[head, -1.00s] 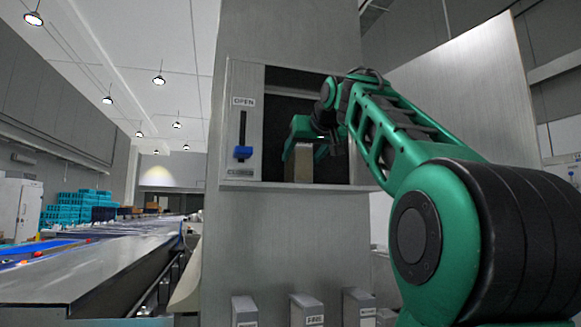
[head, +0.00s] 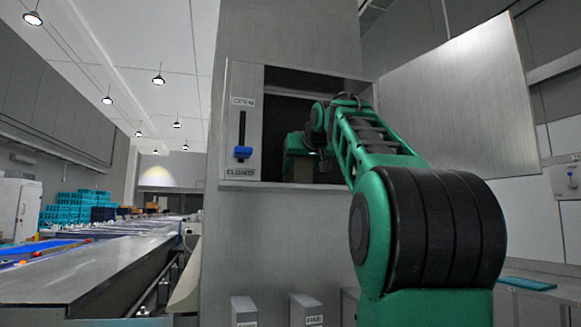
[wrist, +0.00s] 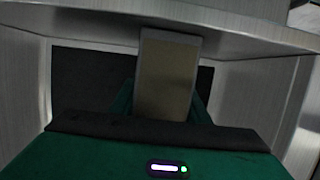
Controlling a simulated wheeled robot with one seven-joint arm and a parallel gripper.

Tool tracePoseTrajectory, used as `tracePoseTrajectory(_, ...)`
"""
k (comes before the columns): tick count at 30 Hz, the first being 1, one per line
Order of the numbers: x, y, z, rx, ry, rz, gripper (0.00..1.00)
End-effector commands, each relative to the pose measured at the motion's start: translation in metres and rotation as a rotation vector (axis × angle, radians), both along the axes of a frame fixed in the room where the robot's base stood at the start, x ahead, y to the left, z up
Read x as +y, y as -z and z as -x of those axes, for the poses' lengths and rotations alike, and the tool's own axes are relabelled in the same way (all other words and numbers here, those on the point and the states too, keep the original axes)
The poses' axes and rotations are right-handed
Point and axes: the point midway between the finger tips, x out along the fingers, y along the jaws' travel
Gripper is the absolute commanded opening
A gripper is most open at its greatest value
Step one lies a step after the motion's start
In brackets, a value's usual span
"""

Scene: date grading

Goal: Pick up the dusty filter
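The dusty filter (head: 302,168) is a tan-brown box-like piece with a grey edge. It stands in the open cabinet compartment and looks dark, partly covered by my gripper. In the wrist view the filter (wrist: 166,78) is upright in the middle, with a pale frame along its top. My gripper (wrist: 165,100) is inside the compartment. Its green fingers lie one on each side of the filter, close along its edges. Whether they press on it or leave a small gap cannot be told. In the head view my gripper (head: 302,147) is mostly in shadow and its fingertips are unclear.
The cabinet door (head: 460,95) stands open to the right. A blue lever (head: 242,153) sits low in its slot by the CLOSED label. Labelled bins (head: 306,310) stand below. A conveyor (head: 85,275) runs at left. The compartment walls are close around my gripper.

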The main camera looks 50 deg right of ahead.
Motion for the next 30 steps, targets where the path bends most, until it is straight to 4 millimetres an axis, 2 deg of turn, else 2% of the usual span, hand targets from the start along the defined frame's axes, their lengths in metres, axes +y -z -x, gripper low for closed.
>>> tracePoseTrajectory(1,0.0,0.0,0.0,0.0,0.0,0.0,0.28)
tracePoseTrajectory(3,0.0,0.0,0.0,0.0,0.0,0.0,0.15)
tracePoseTrajectory(16,0.001,-0.005,0.0,-0.001,-0.001,0.0,0.15)
tracePoseTrajectory(30,0.002,-0.039,-0.001,0.001,0.0,0.003,0.15)
